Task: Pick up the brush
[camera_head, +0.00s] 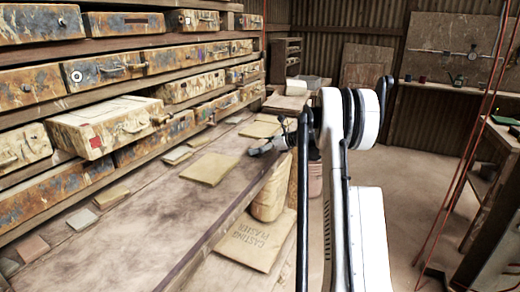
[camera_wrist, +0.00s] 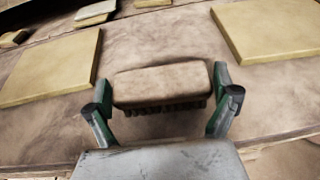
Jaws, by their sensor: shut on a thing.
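The brush (camera_wrist: 160,82) shows in the middle of the wrist view. It is a worn beige block with a row of dark bristles along its near lower edge. My gripper (camera_wrist: 161,88) has one green-and-grey finger at each end of it and is shut on it. In the head view my gripper (camera_head: 262,148) is low over the right side of the long wooden bench, and the brush is too small and hidden there to make out. I cannot tell whether the brush still touches the bench.
Flat yellowish tiles lie on the bench (camera_head: 130,240), one left of the brush (camera_wrist: 52,68) and one right (camera_wrist: 270,30). Shelves of worn drawers (camera_head: 105,68) line the left, one pulled out (camera_head: 105,125). A casting plaster bag (camera_head: 253,240) lies below the bench edge.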

